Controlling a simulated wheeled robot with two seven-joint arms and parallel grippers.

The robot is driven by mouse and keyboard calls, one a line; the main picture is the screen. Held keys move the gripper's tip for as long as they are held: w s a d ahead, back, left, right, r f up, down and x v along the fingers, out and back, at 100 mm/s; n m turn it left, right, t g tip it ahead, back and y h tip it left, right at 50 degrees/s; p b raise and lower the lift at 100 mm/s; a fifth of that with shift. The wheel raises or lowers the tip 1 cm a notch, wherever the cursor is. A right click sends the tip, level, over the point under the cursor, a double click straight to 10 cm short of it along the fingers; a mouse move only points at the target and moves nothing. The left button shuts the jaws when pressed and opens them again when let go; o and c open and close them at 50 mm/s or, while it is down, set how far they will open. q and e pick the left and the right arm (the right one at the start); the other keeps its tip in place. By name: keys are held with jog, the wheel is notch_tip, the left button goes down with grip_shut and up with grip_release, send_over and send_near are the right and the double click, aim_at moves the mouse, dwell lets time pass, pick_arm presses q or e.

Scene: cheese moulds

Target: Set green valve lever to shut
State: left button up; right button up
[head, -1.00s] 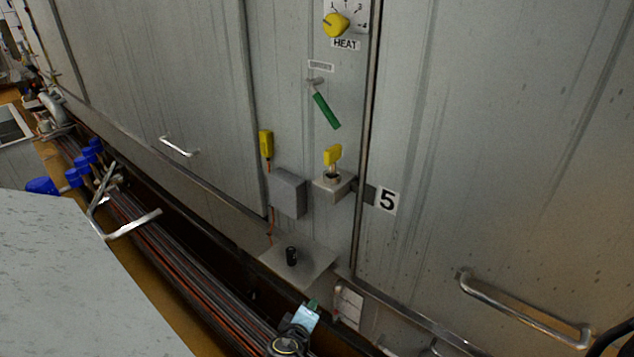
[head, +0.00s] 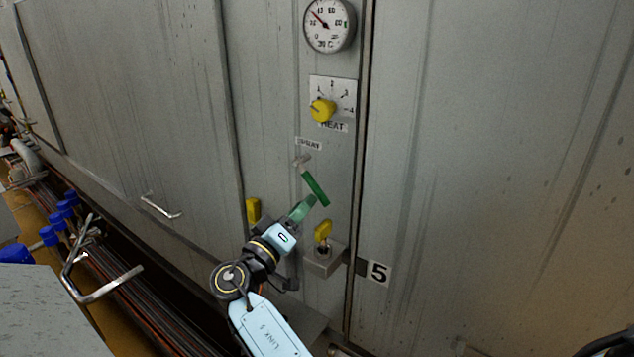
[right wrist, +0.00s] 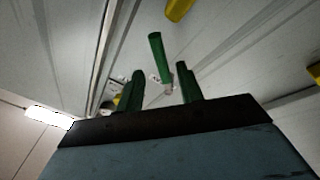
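The green valve lever (head: 316,188) hangs from a small pale pivot on the grey panel, under a small label. Its handle slants down and to the right. My right gripper (head: 304,206) has green fingers and is just left of the handle's lower end; the head view does not show whether they touch. In the right wrist view the fingers (right wrist: 160,72) stand apart, with the lever (right wrist: 157,55) seen beyond and between them and nothing clearly held. My left gripper is not in view.
Above the lever are a yellow HEAT knob (head: 322,110) and a round gauge (head: 329,24). Below right, a yellow switch (head: 323,232) sits on a grey box. A yellow piece (head: 253,210) is left of the gripper. Metal door handles and blue valve caps (head: 58,218) are further left.

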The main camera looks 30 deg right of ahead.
aim_at(315, 192)
jog(key=p+x, duration=0.1)
jog(key=x, duration=0.3)
jog(key=shift+w+d+r, duration=0.2)
jog(key=shift+d, duration=0.15)
jog(key=shift+w+d+r+p, duration=0.1)
jog(key=shift+w+d+p, duration=0.05)
jog(key=shift+d+p, duration=0.15)
jog(key=shift+w+d+p, duration=0.15)
jog(key=shift+d, duration=0.25)
grip_shut()
